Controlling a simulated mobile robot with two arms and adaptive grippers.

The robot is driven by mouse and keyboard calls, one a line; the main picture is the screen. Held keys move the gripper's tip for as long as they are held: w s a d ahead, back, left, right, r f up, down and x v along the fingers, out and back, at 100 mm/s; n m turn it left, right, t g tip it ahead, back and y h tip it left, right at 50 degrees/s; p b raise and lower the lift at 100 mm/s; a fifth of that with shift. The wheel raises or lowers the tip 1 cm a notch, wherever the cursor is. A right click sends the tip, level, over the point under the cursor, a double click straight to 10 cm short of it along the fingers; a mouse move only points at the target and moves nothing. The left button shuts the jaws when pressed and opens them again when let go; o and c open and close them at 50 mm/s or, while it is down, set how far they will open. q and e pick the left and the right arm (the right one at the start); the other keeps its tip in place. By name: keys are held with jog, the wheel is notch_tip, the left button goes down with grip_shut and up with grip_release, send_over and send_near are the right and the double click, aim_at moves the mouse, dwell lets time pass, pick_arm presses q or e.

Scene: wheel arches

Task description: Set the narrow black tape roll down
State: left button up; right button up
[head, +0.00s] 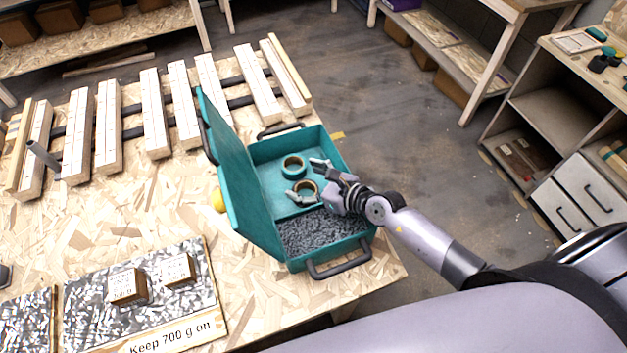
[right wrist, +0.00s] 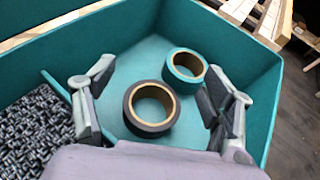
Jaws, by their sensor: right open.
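The narrow black tape roll (head: 306,183) lies flat on the floor of the far compartment of an open teal toolbox (head: 330,152). In the right wrist view the black roll (right wrist: 148,129) shows its brown cardboard core. A teal tape roll (head: 293,162) lies just beyond it in the same compartment; it also shows in the right wrist view (right wrist: 173,66). My right gripper (head: 306,180) is open, reaching into the box from the right. In the right wrist view its fingers (right wrist: 155,110) stand on either side of the black roll, with gaps. My left gripper is out of view.
The near compartment holds many small grey metal pieces (head: 320,232). The toolbox lid (head: 240,175) stands raised on the left. A slatted pallet (head: 155,110) lies behind left. Two small boxes (head: 128,287) sit on a marked board at the front left.

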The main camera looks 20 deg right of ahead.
jog(key=shift+r+p, duration=0.35)
jog(key=shift+r, duration=0.3)
jog(key=v, duration=0.3)
jog(key=b+v, duration=0.1)
jog(key=v, duration=0.7)
jog(key=shift+d+f, duration=0.1)
jog(key=shift+f, duration=0.2)
jog(key=shift+s+d+r, duration=0.25)
jog(key=shift+s+r, duration=0.05)
jog(key=shift+s, duration=0.15)
